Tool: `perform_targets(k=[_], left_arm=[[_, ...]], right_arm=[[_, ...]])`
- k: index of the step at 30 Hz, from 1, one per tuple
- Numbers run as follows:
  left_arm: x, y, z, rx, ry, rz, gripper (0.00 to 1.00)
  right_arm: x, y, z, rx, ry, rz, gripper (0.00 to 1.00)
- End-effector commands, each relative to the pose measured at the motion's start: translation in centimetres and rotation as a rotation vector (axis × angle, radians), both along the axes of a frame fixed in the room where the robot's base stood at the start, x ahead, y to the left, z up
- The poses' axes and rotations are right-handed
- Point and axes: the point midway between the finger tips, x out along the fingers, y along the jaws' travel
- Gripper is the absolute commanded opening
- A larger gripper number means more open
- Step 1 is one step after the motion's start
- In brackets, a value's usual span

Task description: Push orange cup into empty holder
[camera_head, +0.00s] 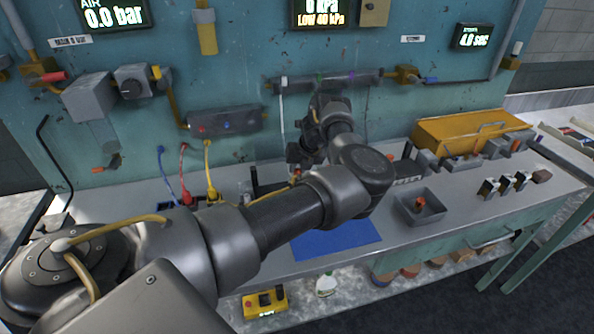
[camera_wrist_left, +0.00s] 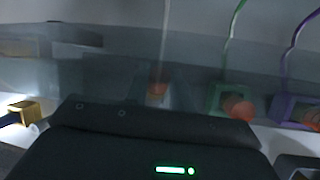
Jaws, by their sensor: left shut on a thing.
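My left arm reaches across the bench in the head view, and its gripper (camera_head: 299,154) is at the back, close to the teal panel. In the left wrist view a small orange cup (camera_wrist_left: 157,90) is straight ahead of the dark gripper body, between two blurred grey shapes that look like the fingers. The left gripper appears shut on this cup. A pale line rises above it. To its right are a green holder (camera_wrist_left: 217,98) and a purple holder (camera_wrist_left: 285,106), each with an orange round piece by it. Whether the held cup touches a holder cannot be told. The right gripper is out of view.
A grey tray (camera_head: 402,213) with an orange piece in it stands right of a blue mat (camera_head: 335,242). Blue, red and yellow hoses (camera_head: 208,165) hang at the left. A yellow case (camera_head: 440,135) stands at the back right.

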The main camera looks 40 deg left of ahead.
Motion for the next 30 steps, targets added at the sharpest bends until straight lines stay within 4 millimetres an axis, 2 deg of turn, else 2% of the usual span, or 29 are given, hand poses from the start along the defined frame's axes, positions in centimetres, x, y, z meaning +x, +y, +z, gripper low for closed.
perform_targets(k=[3, 4, 9, 20, 26, 29, 30], left_arm=[[0.2, -0.2, 0.1, -0.001, -0.001, -0.004, 0.00], [0.1, -0.2, 0.1, -0.002, -0.001, -0.004, 0.25], [0.1, -0.1, 0.1, -0.001, 0.000, -0.003, 0.46], [-0.1, 0.0, -0.2, -0.001, 0.000, 0.000, 0.46], [-0.1, -1.4, 2.4, 0.000, -0.006, 0.000, 0.46], [-0.1, -2.2, 4.5, -0.001, -0.006, -0.001, 0.46], [-0.2, -2.5, 5.5, -0.001, -0.005, 0.000, 0.46]], right_arm=[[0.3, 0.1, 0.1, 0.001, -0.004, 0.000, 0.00], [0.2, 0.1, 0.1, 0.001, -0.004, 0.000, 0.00], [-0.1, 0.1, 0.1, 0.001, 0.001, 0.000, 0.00], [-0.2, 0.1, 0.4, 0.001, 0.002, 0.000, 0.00], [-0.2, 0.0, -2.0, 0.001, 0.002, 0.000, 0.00], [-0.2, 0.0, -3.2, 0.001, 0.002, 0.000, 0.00], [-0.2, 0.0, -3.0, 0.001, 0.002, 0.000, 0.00]])
